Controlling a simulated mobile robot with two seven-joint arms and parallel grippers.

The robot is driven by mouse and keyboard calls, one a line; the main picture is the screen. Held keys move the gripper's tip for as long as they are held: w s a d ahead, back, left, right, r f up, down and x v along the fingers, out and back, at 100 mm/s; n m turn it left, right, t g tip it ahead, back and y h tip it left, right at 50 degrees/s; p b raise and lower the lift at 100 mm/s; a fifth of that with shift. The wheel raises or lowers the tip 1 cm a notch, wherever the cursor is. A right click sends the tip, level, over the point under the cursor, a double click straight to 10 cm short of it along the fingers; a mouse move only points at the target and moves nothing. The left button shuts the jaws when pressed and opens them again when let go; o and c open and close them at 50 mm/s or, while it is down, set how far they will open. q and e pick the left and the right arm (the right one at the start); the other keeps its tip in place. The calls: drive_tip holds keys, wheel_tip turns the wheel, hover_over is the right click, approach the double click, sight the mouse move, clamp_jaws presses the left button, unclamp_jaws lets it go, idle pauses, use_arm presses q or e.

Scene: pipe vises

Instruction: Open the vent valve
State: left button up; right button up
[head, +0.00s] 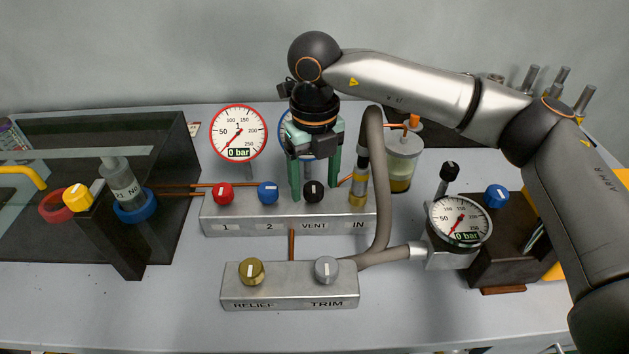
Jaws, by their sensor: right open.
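The vent valve knob (313,191) is a black round knob with a white mark line, above the VENT label (313,226) on the upper metal manifold (245,228). My right gripper (314,194) points down over the knob, its green fingers apart on either side of it. I cannot tell whether the fingers touch the knob. My left gripper is not in view.
A red knob (223,193) and a blue knob (268,192) sit left of the vent knob. A grey hose (377,180) rises close on the right by the IN fitting. A red-rimmed gauge (238,133) stands behind. The lower block (290,290) carries RELIEF and TRIM knobs.

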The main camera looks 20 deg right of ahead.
drive_tip(key=shift+f, duration=0.3)
clamp_jaws()
idle(0.5)
